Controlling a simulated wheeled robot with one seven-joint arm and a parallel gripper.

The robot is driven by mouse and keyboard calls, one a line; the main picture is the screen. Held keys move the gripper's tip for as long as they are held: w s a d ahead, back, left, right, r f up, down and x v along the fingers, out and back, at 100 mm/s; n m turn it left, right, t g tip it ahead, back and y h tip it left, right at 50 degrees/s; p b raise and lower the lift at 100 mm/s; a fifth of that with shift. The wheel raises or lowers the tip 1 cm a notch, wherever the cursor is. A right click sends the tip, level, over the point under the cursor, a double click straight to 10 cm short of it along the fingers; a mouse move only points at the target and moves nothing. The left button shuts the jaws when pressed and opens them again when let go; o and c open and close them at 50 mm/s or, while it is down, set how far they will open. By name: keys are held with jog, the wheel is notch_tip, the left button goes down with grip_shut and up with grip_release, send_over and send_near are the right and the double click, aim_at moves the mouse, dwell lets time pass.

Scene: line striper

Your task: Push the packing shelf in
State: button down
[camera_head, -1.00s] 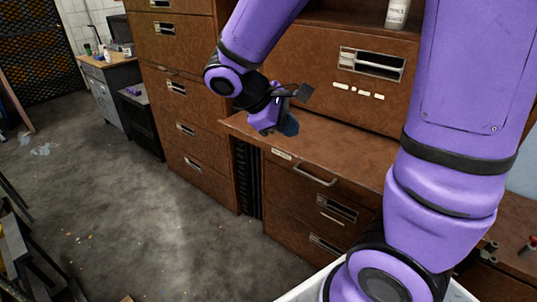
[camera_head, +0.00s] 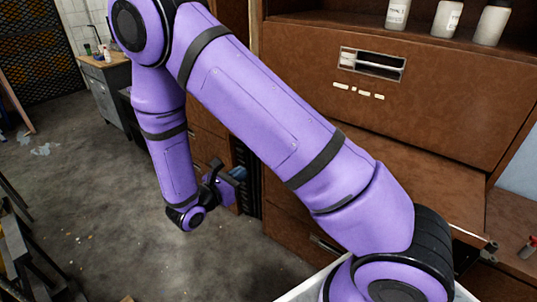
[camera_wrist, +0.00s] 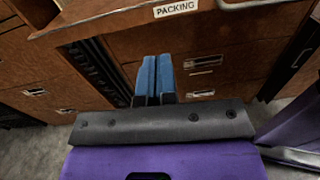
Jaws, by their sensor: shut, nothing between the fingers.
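The packing shelf (camera_head: 405,180) is a brown wooden slab over the lower drawers. My arm hides much of it in the head view. In the wrist view its front edge, beside a white PACKING label (camera_wrist: 176,8), crosses the top and juts out over the drawer fronts (camera_wrist: 225,65). My gripper (camera_head: 238,174) is low in front of the cabinet, left of the shelf. Its blue fingertips (camera_wrist: 156,75) are together and empty. They point toward the cabinet front below the shelf edge and appear apart from it.
An upper cabinet panel with a slot pull (camera_head: 372,64) stands above the shelf. White bottles (camera_head: 447,18) stand on top of it. A dark slotted column (camera_head: 250,185) is beside the drawers. A grey bench (camera_head: 115,85) is at the far left. The concrete floor (camera_head: 90,200) is largely clear.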

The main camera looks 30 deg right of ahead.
jog(key=x, duration=1.3)
jog(key=shift+w+d+f+n+t, duration=0.25)
jog(key=shift+w+f+n+t, duration=0.05)
jog(key=shift+w, duration=0.1)
jog(key=shift+d, duration=0.1)
jog(key=x, duration=2.3)
jog(key=shift+w+d+f, duration=0.1)
jog(key=shift+w+d, duration=0.1)
jog(key=shift+d, duration=0.15)
